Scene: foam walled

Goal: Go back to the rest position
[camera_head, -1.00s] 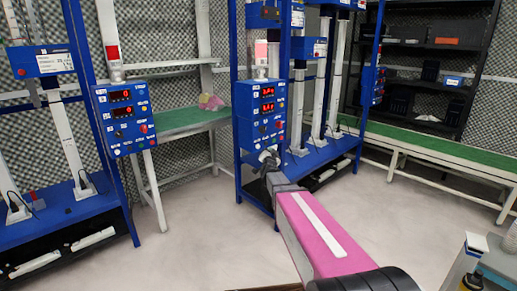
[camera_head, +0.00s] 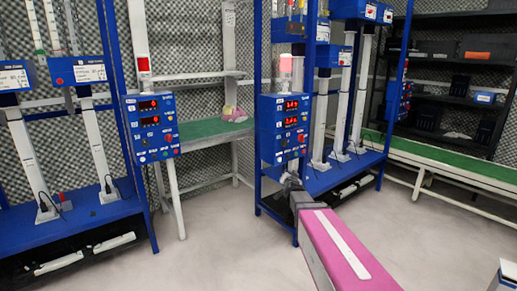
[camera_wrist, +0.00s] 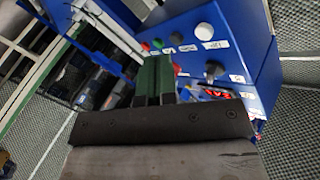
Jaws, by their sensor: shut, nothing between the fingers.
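My gripper (camera_wrist: 155,65) shows in the wrist view as two green fingers side by side, shut with nothing between them. In the head view my gripper (camera_head: 290,181) is small and partly hidden at the far end of my pink arm. There it appears just below a blue control box (camera_head: 284,133) with red displays and a red-topped lamp. In the wrist view the blue box (camera_wrist: 250,80), with its knobs and buttons, lies beyond and to the right of the fingers. I cannot tell the exact gap between them.
A second blue control box (camera_head: 151,128) stands on the left, beside a blue test frame (camera_head: 85,215). A green-topped table (camera_head: 205,134) is behind, and a green bench (camera_head: 440,160) runs along the right near black shelves (camera_head: 455,90). The pale floor in the middle is clear.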

